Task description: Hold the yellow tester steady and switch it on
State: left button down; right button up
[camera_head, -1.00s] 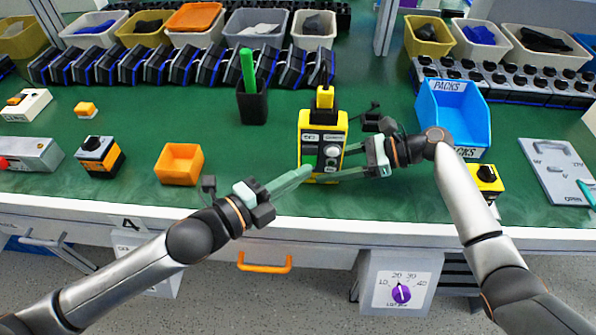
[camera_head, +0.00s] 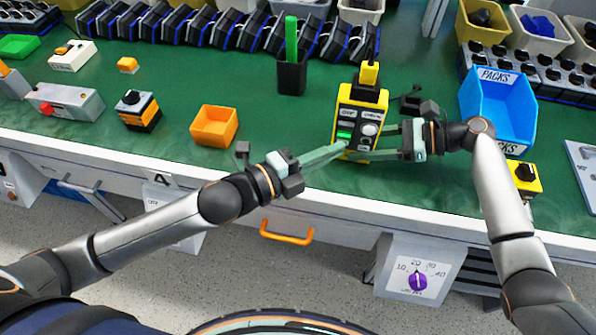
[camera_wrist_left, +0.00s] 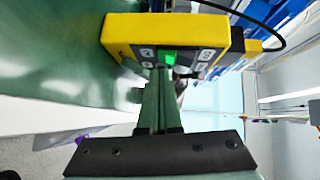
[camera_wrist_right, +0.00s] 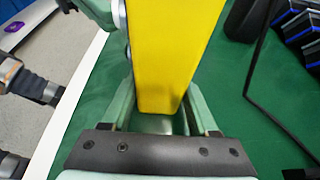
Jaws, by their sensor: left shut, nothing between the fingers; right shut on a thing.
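The yellow tester (camera_head: 374,98) stands upright on the green bench, with a dark front panel, a white knob and a bright green patch (camera_head: 344,135) at the panel's left. My right gripper (camera_head: 368,143) is shut on the tester from the right. In the right wrist view the tester's yellow body (camera_wrist_right: 172,50) sits between its fingers. My left gripper (camera_head: 338,148) is shut and empty, its fingertips close in front of the panel just below the green patch. In the left wrist view the tips end at the green patch (camera_wrist_left: 166,57); whether they touch it I cannot tell.
A black holder (camera_head: 291,75) with a green stick stands left of the tester. An orange bin (camera_head: 214,126) lies further left. The blue PACKS bin (camera_head: 497,110) and a small yellow switch box (camera_head: 524,176) are to the right. Bench is clear between orange bin and tester.

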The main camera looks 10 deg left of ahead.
pick_arm(q)
jog(key=s, duration=0.3)
jog(key=shift+f, duration=0.25)
jog(key=f+v, duration=0.1)
jog(key=v, duration=0.8)
jog(key=shift+s+a+f, duration=0.25)
jog(key=shift+a+f, duration=0.1)
jog(key=shift+f, duration=0.05)
pick_arm(e)
jog(key=o, duration=1.5)
